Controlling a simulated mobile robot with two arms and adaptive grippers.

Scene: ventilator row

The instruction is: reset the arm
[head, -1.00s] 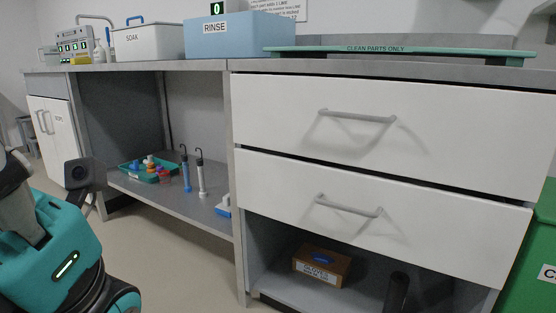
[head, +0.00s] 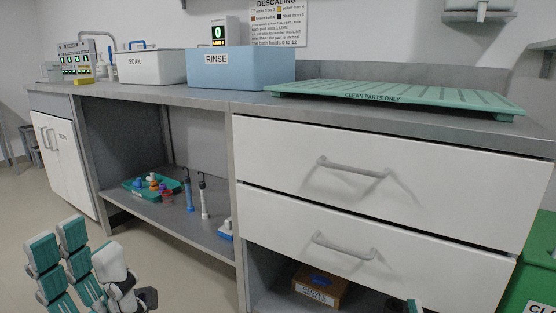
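My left gripper (head: 85,262), with teal and white segmented fingers, is at the lower left in front of the bench. Its fingers point up and stand apart, with nothing seen between them. It is well clear of the bench and shelf. A small teal and white tip (head: 414,306) at the bottom edge, right of centre, looks like part of my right gripper. The rest of it is cut off by the frame.
The bench carries a SOAK tub (head: 152,67), a blue RINSE tub (head: 240,68) and a green drain tray (head: 400,98). Two closed drawers (head: 385,170) face me. The open shelf holds a teal parts tray (head: 133,189). A cardboard box (head: 318,287) sits below. Floor is clear at left.

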